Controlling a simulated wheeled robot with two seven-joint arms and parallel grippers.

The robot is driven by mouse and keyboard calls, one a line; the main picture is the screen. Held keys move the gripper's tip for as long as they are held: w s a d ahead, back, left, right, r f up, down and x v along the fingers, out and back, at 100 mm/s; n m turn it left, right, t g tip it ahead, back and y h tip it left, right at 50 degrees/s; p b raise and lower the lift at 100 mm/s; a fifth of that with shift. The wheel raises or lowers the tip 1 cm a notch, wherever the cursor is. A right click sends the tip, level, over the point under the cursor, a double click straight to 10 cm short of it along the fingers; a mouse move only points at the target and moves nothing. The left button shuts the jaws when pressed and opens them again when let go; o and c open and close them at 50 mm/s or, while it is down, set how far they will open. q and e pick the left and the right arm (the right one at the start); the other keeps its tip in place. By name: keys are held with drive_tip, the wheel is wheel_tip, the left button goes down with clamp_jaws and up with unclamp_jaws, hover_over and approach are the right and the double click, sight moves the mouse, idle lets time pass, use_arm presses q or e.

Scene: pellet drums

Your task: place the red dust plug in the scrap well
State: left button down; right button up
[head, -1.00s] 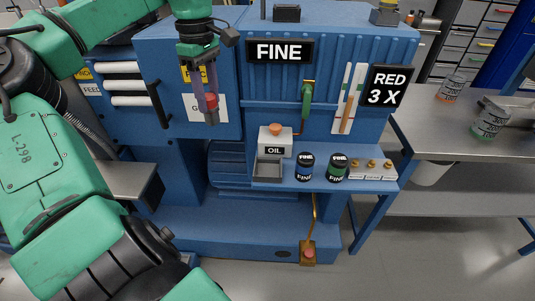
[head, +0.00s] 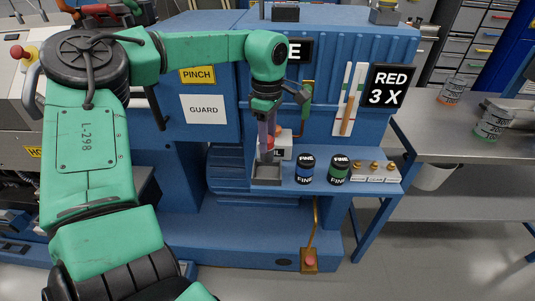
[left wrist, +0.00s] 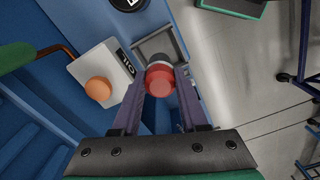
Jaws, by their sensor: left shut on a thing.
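My left gripper (head: 266,148) points down and is shut on the red dust plug (left wrist: 160,80). The scrap well is a grey square open tray (head: 266,181) at the left end of the blue shelf. The gripper is over its back part in the head view. In the left wrist view the well (left wrist: 177,44) lies beyond the plug, which covers its near part. I cannot tell the exact height of the plug over the well. My right gripper is out of view.
The white OIL box (head: 284,150) with an orange knob stands right behind the gripper, partly hidden. Two FINE drums, blue-banded (head: 305,170) and green-banded (head: 338,170), stand right of the well. A row of brass-knobbed white blocks (head: 374,173) is farther right.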

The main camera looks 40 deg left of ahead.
sight(267, 155)
use_arm(q)
wheel_tip(267, 155, down, 5)
drive_tip(key=shift+s+f+p, duration=0.1)
drive_tip(key=shift+f+p, duration=0.05)
drive_tip(key=shift+p, duration=0.2)
drive_tip(key=shift+f, duration=0.1)
drive_tip(key=shift+c, duration=2.2)
unclamp_jaws()
drive_tip(key=shift+r, duration=0.2)
wheel_tip(267, 155, up, 12)
drive_tip(key=shift+f+b, duration=0.1)
drive_tip(key=shift+b, duration=0.5)
